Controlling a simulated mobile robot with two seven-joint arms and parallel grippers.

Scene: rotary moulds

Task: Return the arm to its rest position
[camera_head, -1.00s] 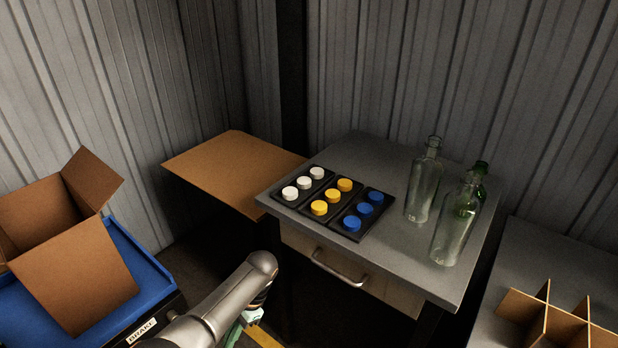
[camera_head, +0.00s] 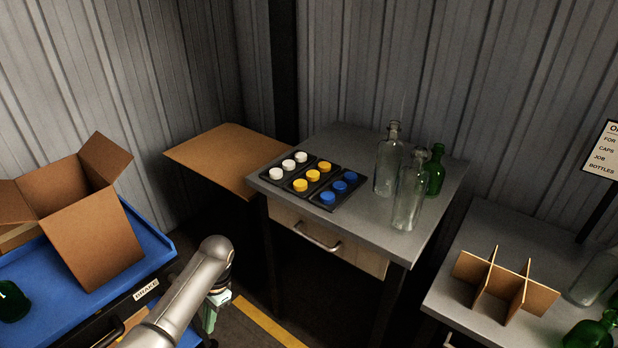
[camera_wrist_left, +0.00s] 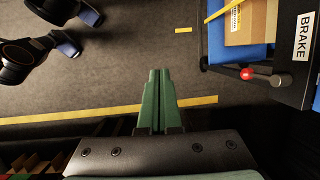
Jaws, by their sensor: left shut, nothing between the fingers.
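My left arm comes in at the bottom of the head view, bent with its elbow up. My left gripper (camera_head: 210,315) hangs low below it, beside the blue cart, partly hidden by the arm. In the left wrist view the green fingers of my left gripper (camera_wrist_left: 158,75) are together with nothing between them, above the grey floor. My right gripper does not show in the head view.
A blue cart (camera_head: 150,250) with an open cardboard box (camera_head: 95,240) stands left. A grey table (camera_head: 390,240) holds a cap tray (camera_head: 325,170) and bottles (camera_head: 410,195). A cardboard divider (camera_head: 500,285) sits on the right table. A red-knobbed lever (camera_wrist_left: 247,73) is near the fingers.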

